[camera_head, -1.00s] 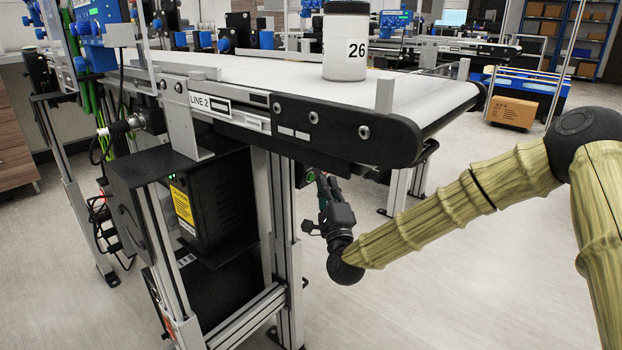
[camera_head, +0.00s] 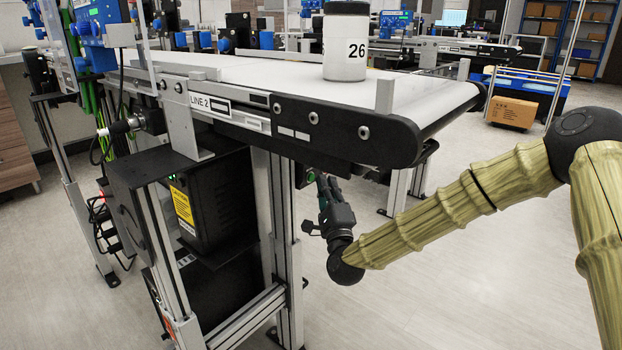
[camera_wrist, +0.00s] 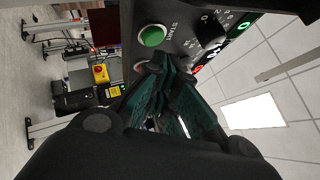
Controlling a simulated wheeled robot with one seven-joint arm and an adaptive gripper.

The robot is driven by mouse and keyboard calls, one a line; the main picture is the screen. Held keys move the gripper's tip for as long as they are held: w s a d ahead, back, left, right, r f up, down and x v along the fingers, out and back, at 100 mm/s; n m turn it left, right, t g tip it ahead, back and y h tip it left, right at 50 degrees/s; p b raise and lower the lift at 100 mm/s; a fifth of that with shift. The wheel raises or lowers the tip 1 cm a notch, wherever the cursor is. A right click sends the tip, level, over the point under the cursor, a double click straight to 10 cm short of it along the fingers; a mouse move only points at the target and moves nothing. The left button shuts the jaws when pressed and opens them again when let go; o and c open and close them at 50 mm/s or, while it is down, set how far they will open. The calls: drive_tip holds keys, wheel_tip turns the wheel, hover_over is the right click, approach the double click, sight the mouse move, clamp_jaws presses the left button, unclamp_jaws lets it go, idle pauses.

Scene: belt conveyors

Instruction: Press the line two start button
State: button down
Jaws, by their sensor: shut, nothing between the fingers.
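The line two conveyor (camera_head: 290,95) carries a "LINE 2" label (camera_head: 209,103) on its side. In the wrist view, a green round button (camera_wrist: 152,36) marked START sits on a dark control panel (camera_wrist: 185,15). My gripper (camera_wrist: 158,72) is shut and empty, its fingertips close to the panel beside the green button, not over it. Whether they touch the panel I cannot tell. In the head view my gripper (camera_head: 321,178) is under the conveyor's front end, and a small green spot (camera_head: 311,176) shows just left of the fingers. The panel face is hidden there.
The panel also has a dark knob (camera_wrist: 211,27) with numbers and a lit green display (camera_wrist: 243,25). A white jar (camera_head: 345,50) marked 26 stands on the belt. An aluminium leg (camera_head: 285,235) is left of my gripper.

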drive_tip(key=shift+w+a, duration=0.1)
drive_tip(key=shift+a, duration=0.1)
drive_tip(key=shift+a, duration=0.15)
idle(0.3)
